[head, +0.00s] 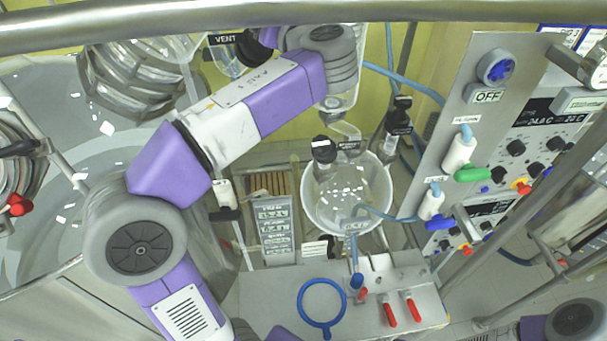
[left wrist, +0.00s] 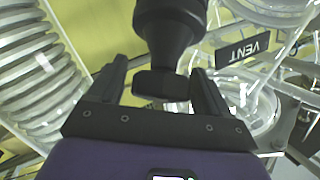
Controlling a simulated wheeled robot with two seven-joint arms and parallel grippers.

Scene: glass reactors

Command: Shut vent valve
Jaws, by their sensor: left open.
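The vent valve shows in the left wrist view as a black, round-bodied part (left wrist: 170,28) with a black block-like handle (left wrist: 165,85) at its lower end. My left gripper (left wrist: 160,68) is open, with one black finger on each side of the handle. The VENT label (left wrist: 243,48) is right of the valve, upside down in this view. In the head view the VENT label (head: 225,39) is at the upper left, and my left arm's wrist hides most of the valve. My right gripper is out of view.
Glassware surrounds the valve, with a ribbed glass coil (left wrist: 36,68) at left in the wrist view. In the head view, a metal rail (head: 300,24) crosses the top. A round glass vessel (head: 347,200) stands below my arm, and a control panel (head: 478,125) is at right.

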